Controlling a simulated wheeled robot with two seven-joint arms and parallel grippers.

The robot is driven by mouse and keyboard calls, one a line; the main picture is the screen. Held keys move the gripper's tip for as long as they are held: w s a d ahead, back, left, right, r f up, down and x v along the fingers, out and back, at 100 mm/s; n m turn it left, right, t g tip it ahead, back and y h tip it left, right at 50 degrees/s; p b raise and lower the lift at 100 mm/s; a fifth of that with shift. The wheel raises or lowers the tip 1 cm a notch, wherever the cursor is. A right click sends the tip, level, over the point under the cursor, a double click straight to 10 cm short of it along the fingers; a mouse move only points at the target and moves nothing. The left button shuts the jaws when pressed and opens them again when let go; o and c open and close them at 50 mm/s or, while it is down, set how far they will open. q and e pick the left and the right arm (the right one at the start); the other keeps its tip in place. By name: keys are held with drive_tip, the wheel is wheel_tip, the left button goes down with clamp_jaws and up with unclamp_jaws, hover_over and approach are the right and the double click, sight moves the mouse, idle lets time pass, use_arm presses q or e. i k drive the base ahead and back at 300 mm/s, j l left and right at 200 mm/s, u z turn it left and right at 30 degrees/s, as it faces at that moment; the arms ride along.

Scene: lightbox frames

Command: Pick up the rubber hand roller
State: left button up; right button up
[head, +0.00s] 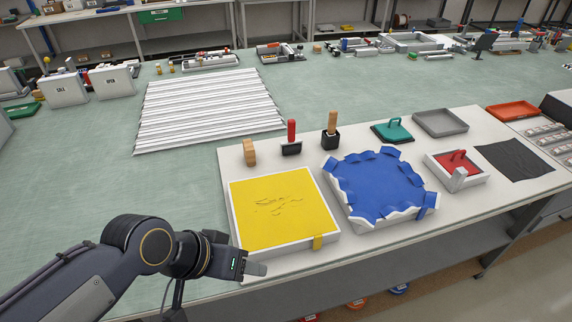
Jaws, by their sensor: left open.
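Two upright hand tools stand at the back of the white board: a red-handled one with a dark foot (291,148) and a wooden-handled one with a black block foot (331,141). I cannot tell for sure which of these is the rubber hand roller. My left gripper (258,269) is low at the board's front left edge, in front of the yellow panel and well apart from these tools. It is open and appears empty. My right gripper is out of view.
A white-framed yellow panel (280,205) and a blue-covered tray (380,185) fill the front of the board. A small wooden piece (249,152), a green-handled tool (393,131) and a grey tray (440,123) stand behind. White slats (205,110) lie farther back left.

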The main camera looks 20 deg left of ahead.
sight(292, 145)
drive_tip(key=i+l, duration=0.6)
drive_tip(key=i, duration=0.25)
